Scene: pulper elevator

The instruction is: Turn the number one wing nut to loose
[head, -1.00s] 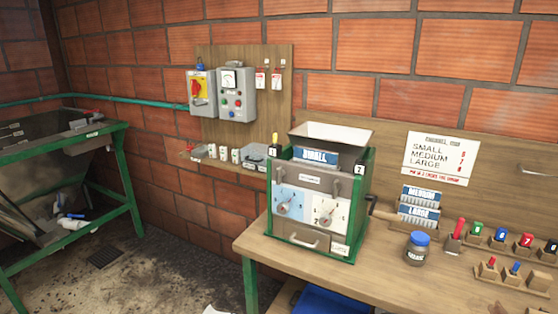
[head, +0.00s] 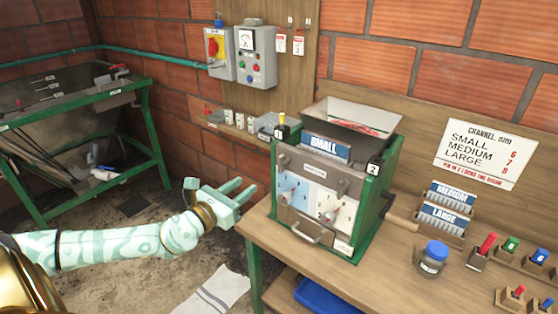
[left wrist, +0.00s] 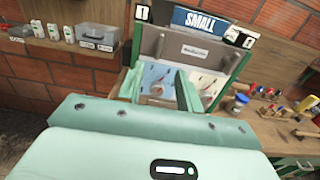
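The pulper (head: 312,172) stands on the bench in a green frame with a grey hopper and a blue SMALL plate. A grey fitting that looks like the number one wing nut (head: 283,160) is at the upper left of its front, under the label 1. A matching fitting (head: 342,187) is at the right, near the label 2. Whether either is tight or loose is too small to tell. My left gripper (head: 240,188) is open and empty, apart from the pulper at its left. In the left wrist view its spread fingers (left wrist: 160,88) point toward the dial panel (left wrist: 165,78). My right gripper is out of view.
The wooden bench (head: 385,265) holds a blue-lidded jar (head: 433,258), MEDIUM and LARGE plates (head: 443,216) and coloured pegs. A switch box (head: 255,57) hangs on the wall behind. A green-framed trough (head: 75,110) stands at left.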

